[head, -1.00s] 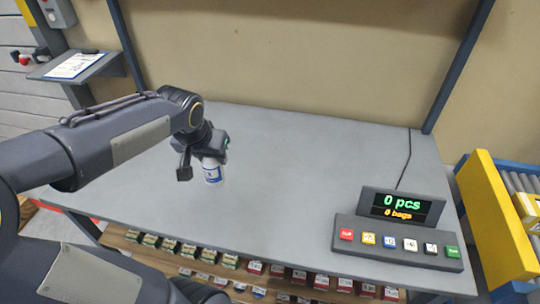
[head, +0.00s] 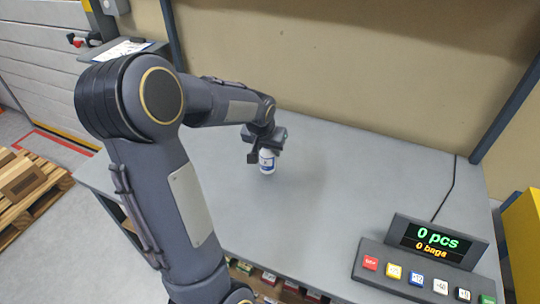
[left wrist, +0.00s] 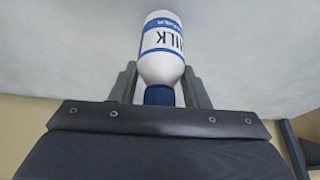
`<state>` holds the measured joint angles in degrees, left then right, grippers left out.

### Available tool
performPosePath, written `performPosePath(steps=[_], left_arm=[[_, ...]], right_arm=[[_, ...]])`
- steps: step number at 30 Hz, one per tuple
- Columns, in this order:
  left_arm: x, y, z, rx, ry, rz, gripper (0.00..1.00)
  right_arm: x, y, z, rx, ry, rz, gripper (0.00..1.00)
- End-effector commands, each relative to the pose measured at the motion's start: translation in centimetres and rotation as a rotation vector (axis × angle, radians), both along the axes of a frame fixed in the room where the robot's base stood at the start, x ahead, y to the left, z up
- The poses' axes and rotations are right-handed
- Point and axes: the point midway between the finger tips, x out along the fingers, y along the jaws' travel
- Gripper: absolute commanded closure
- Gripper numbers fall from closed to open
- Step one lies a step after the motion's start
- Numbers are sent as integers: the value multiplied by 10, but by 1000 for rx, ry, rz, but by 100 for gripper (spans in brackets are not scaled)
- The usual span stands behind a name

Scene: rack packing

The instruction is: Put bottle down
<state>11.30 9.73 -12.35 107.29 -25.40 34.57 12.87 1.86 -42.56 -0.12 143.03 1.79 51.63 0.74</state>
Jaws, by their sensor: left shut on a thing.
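The bottle (head: 267,162) is white with a blue label band, and it is upright at the grey table (head: 330,215). My left gripper (head: 266,148) is shut on the upper part of the bottle from above. In the left wrist view the bottle (left wrist: 162,50) shows the word MILK and a blue cap, with the fingers (left wrist: 160,92) on both sides of its cap end. I cannot tell whether the bottle's base touches the table. My right gripper is not in view.
A control panel (head: 425,272) with coloured buttons and a display reading 0 pcs and 0 bags stands at the right front. A wooden pallet (head: 30,190) lies on the floor at left. The table around the bottle is largely clear.

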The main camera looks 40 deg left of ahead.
Motion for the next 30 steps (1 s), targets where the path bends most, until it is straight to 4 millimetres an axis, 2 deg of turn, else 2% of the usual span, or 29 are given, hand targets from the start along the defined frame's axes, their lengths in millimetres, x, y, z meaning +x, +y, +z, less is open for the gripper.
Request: performPosePath(steps=[5, 10, 23, 24, 28, 30], left_arm=[[10, 2, -13, 0, 1, 0, 83], [9, 1, -37, 0, 1, 0, 83], [9, 1, -45, 0, -2, 0, 83], [9, 1, -44, 0, -2, 0, 56], [9, 1, -44, 0, -1, 0, 39], [9, 1, -44, 0, -1, 0, 36]], right_arm=[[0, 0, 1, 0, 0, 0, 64], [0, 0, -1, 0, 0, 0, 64], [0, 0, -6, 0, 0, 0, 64], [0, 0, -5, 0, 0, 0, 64], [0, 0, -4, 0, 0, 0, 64], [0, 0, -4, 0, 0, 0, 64]])
